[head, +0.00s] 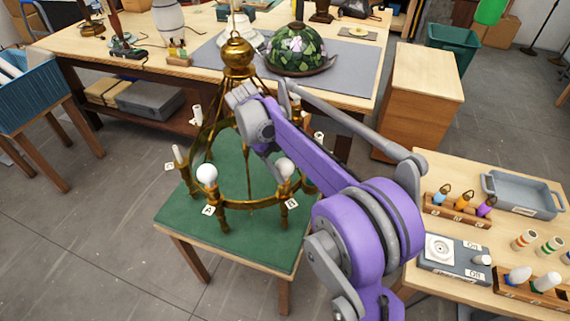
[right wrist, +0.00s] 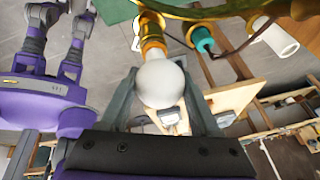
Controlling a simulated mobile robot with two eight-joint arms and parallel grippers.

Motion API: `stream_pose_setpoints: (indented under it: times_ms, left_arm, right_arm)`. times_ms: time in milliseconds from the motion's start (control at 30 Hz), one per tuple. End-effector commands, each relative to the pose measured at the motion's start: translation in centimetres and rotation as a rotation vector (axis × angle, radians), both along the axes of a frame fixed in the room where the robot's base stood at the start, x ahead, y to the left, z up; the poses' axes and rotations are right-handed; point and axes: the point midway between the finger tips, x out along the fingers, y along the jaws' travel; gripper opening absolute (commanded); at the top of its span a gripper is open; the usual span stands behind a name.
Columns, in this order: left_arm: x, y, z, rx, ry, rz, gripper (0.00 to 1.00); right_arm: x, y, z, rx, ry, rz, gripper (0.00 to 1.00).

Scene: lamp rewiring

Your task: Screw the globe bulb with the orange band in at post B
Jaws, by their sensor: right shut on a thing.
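A white globe bulb (head: 284,168) is at the front-right post, whose plaque (head: 292,203) is too small to read surely. My right gripper (head: 277,168) reaches down to this bulb from above, partly hidden by my arm. In the right wrist view the gripper (right wrist: 160,95) is shut on the white globe bulb (right wrist: 160,78), its base end at a brass socket (right wrist: 151,35). My left gripper is not in view.
Another white globe bulb (head: 207,173) sits at the post marked A. The right table holds a grey tray (head: 522,193), an On/Off box (head: 455,257) and racks of coloured parts and bulbs (head: 546,282). A stained-glass lamp (head: 298,50) stands on the back bench. Floor at left is clear.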

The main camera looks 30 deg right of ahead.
Motion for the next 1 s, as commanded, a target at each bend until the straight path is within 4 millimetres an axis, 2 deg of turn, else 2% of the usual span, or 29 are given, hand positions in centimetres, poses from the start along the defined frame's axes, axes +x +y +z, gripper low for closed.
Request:
stream_pose_setpoints:
  times_ms: [133,400,433,600,867,1000]
  left_arm:
    - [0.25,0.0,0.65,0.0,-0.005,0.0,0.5]
    - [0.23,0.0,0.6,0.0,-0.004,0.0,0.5]
    - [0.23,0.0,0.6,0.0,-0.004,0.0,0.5]
    - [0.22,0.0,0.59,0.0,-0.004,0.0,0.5]
    - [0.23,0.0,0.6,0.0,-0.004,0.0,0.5]
    - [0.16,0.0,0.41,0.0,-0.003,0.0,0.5]
  right_arm:
    - [0.09,0.04,0.06,0.001,-0.003,-0.169,0.05]
    - [0.01,0.09,-0.08,0.0,-0.002,-0.199,0.05]
    - [0.01,0.09,-0.08,0.0,-0.002,-0.199,0.67]
    - [0.01,0.07,-0.07,0.0,-0.002,-0.198,0.97]
    - [0.03,0.04,-0.07,-0.001,-0.003,-0.195,0.98]
    - [-0.03,0.13,-0.11,-0.001,-0.003,-0.078,0.98]
